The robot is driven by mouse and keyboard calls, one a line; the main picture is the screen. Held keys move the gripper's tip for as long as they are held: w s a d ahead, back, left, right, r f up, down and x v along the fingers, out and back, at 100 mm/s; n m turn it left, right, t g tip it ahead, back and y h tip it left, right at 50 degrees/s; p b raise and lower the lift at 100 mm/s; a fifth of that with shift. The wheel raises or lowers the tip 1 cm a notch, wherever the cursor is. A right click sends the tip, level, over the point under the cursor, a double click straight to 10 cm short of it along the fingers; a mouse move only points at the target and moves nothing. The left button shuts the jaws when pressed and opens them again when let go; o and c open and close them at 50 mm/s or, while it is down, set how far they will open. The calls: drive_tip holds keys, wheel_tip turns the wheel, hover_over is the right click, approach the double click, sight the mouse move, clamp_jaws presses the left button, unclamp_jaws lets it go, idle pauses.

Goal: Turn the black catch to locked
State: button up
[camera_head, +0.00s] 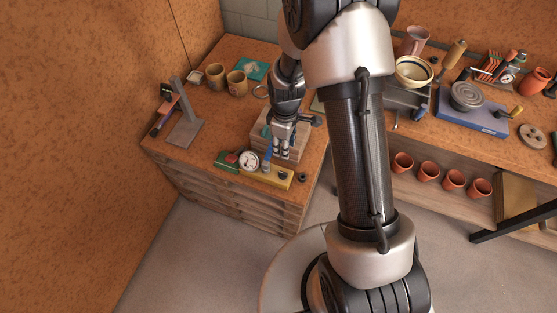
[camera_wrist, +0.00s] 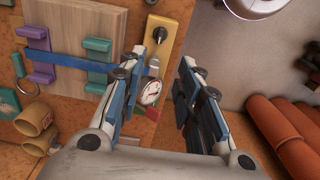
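My gripper (camera_wrist: 162,56) is open, with a clear gap between its two fingers and nothing held. In the head view, my gripper (camera_head: 280,152) points down over the wooden block (camera_head: 299,145) on the corner bench. In the wrist view, the wooden board (camera_wrist: 62,20) carries purple and green brackets with a blue bar (camera_wrist: 55,64) across them. A yellow plate (camera_wrist: 167,38) with a small dark round part (camera_wrist: 158,34) lies beyond the fingertips. I cannot tell for certain which dark part is the black catch, or its position.
A dial gauge (camera_head: 249,160) stands beside the yellow plate (camera_head: 277,179), with a small dark knob (camera_head: 302,177) near its end. Mugs (camera_head: 237,83) and a grey stand (camera_head: 185,128) are farther left.

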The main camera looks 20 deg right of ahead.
sight(283, 173)
wheel_tip(283, 173, down, 18)
drive_tip(key=b, duration=0.4)
drive_tip(key=shift+r+b, duration=0.2)
drive_tip(key=shift+b, duration=0.15)
drive_tip(key=shift+c, duration=0.2)
clamp_jaws()
